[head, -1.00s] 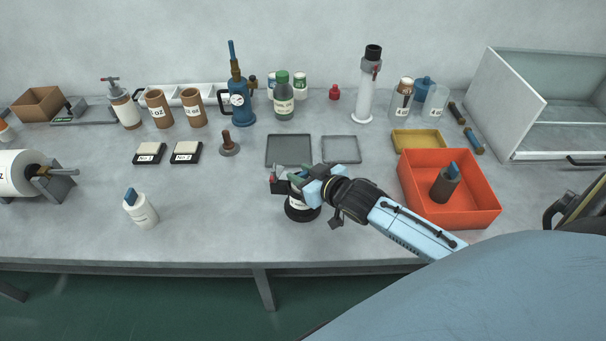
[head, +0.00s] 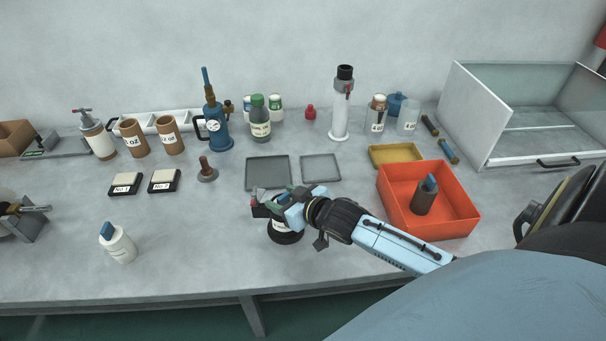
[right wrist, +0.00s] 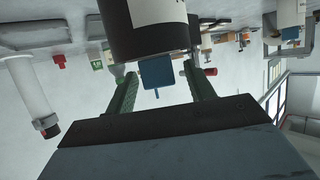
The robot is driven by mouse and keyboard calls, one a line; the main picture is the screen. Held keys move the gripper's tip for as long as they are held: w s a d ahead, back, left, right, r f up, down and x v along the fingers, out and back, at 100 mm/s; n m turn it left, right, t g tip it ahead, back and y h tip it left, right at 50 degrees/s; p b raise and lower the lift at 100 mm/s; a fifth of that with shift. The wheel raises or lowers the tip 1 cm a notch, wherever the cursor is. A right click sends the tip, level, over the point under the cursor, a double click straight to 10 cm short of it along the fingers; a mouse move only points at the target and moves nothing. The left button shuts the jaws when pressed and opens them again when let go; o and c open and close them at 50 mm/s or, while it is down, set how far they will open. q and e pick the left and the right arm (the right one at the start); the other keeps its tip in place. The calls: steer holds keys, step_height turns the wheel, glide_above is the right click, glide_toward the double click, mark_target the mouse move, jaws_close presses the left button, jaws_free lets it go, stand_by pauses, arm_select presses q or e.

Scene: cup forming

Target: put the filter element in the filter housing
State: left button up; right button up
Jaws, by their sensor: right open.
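The filter housing (head: 285,237), a dark cup with a white label, stands near the table's front; it also shows in the right wrist view (right wrist: 128,36). My right gripper (head: 270,203) is just above it with fingers apart, closed on nothing. In the wrist view a blue block (right wrist: 158,73) shows between the fingers at the housing's rim. I cannot tell whether it is a tab of an element inside. A white filter element (head: 120,246) with a blue tab stands at the front left. A dark, similar one (head: 424,201) stands in the orange bin (head: 455,222). My left gripper is out of view.
Behind the housing lie two flat grey trays (head: 268,173) (head: 321,168). A white column (head: 341,112), a green-capped bottle (head: 259,122) and a blue pump (head: 213,126) stand at the back. Bare table lies between the white element and the housing.

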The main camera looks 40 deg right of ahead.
steer(key=v, duration=1.1)
steer(key=shift+s+r, duration=0.2)
steer(key=shift+s, duration=0.1)
